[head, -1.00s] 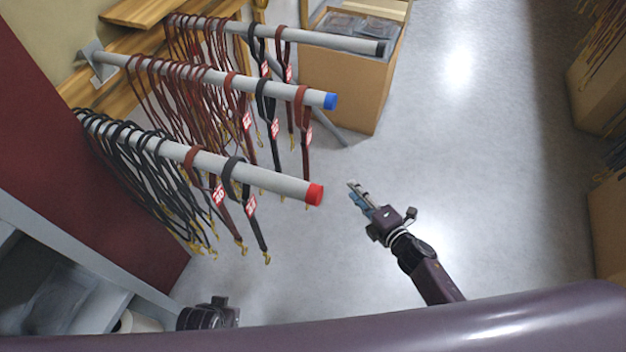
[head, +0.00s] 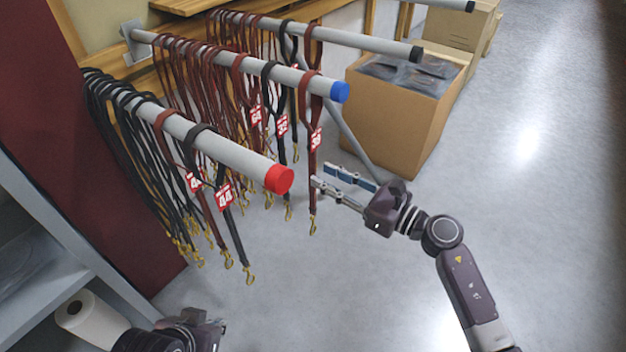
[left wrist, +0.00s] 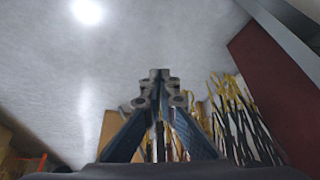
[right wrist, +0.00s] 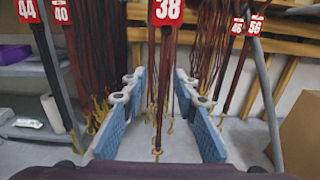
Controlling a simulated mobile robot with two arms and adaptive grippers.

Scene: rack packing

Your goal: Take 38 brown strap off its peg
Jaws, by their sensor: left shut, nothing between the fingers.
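The brown strap with the red 38 tag (head: 313,100) hangs at the outer end of the blue-capped peg (head: 290,77), its brass clip hanging free below. In the right wrist view the 38 tag (right wrist: 168,12) is at the top centre, with the strap running down between the spread fingers. My right gripper (head: 322,176) is open at the strap's lower part, below the tag; I cannot tell whether a finger touches it. My left gripper (head: 218,328) is low at the bottom left, far from the strap. The left wrist view shows its fingers (left wrist: 158,78) shut and empty.
The red-capped peg (head: 235,157) holds black straps and a brown one in front. Beside 38, a black tagged strap (head: 281,105) hangs on the same peg. Another peg (head: 370,42) runs behind. A cardboard box (head: 395,115) stands behind my right gripper. The floor to the right is clear.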

